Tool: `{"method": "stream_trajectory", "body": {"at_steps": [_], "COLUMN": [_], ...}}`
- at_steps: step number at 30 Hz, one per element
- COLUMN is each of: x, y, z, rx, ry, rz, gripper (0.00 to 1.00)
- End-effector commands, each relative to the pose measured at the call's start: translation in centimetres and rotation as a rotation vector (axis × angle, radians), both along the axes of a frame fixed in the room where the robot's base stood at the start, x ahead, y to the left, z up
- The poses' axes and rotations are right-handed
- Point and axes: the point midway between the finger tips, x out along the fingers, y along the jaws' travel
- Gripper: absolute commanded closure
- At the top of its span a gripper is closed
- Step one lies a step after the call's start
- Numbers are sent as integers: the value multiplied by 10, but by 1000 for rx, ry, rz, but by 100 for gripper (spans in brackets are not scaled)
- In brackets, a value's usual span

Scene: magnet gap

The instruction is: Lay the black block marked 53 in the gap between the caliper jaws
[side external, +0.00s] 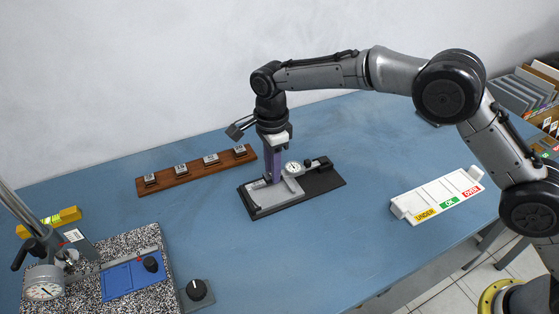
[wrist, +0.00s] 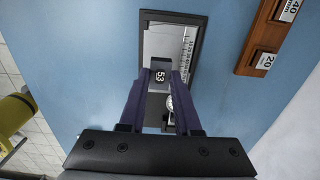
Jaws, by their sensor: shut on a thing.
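The black block marked 53 (wrist: 160,77) is between the purple fingertips of my gripper (wrist: 161,70) in the wrist view, its label facing the camera. My gripper (side external: 274,180) is shut on it and points straight down over the caliper (side external: 287,192) in the side view. The caliper has grey jaws, a round dial and a black base (side external: 323,182). The fingers hide the block in the side view and cover part of the jaws. I cannot tell whether the block touches the caliper or how it sits between the jaws.
A wooden rack (side external: 195,172) with several marked blocks lies behind and left of the caliper. A white tray labelled UNDER, OK and OVER (side external: 437,197) is at the right. A dial stand on a speckled plate (side external: 120,245) is at the front left.

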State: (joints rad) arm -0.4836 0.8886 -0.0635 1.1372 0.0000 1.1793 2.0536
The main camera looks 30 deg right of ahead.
Motion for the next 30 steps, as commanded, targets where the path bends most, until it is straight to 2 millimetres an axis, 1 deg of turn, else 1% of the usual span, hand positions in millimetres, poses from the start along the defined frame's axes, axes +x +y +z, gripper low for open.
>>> {"method": "stream_trajectory", "body": {"at_steps": [7,11,30], "x": [0,0,0], "y": [-1,-1,-1], "z": [0,-5,-48], "rx": [0,-1,-1], "ry": [-1,1,1], "rz": [-1,-1,-1], "gripper": [100,100,100]}}
